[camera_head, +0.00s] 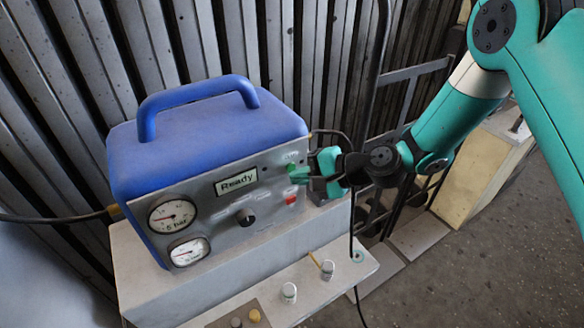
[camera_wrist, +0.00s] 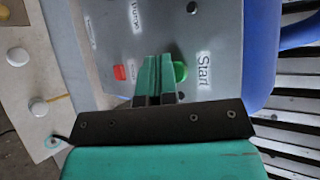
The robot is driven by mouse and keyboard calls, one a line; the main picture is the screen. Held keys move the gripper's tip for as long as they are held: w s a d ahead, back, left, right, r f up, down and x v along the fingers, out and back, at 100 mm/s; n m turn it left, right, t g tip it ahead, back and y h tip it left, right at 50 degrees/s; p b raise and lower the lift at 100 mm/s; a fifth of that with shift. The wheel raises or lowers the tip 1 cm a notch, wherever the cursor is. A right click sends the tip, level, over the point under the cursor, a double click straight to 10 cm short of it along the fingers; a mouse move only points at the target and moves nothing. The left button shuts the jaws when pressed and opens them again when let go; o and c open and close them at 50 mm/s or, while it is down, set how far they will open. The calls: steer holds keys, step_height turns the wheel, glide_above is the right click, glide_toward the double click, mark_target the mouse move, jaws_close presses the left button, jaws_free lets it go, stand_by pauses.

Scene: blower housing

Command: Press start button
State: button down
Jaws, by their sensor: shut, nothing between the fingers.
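The start button is a green round button (camera_wrist: 180,71) beside a "Start" label in the wrist view. In the head view the green button (camera_head: 291,168) shows at the right of the grey front panel, partly hidden by my gripper. My gripper (camera_head: 300,176) is shut and empty, with its fingertips close to the panel at the button. In the wrist view my gripper (camera_wrist: 158,58) has its closed fingers right beside the button, overlapping its edge. I cannot tell whether they touch it. The display (camera_head: 236,181) reads "Ready".
A red switch (camera_head: 291,198) sits just below the green button. The panel also has a black knob (camera_head: 245,217) and two gauges (camera_head: 172,216). A dark cable hangs near my gripper.

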steer(key=shift+w+a, duration=0.15)
steer(key=shift+w, duration=0.15)
stand_by(0.4)
steer(key=shift+s+d, duration=0.25)
steer(key=shift+s, duration=0.15)
steer(key=s+d, duration=0.1)
steer(key=s+d+b, duration=0.1)
steer(key=s, duration=0.1)
steer(key=s+d, duration=0.1)
steer(key=s, duration=0.1)
steer(key=shift+d, duration=0.15)
stand_by(0.4)
stand_by(0.5)
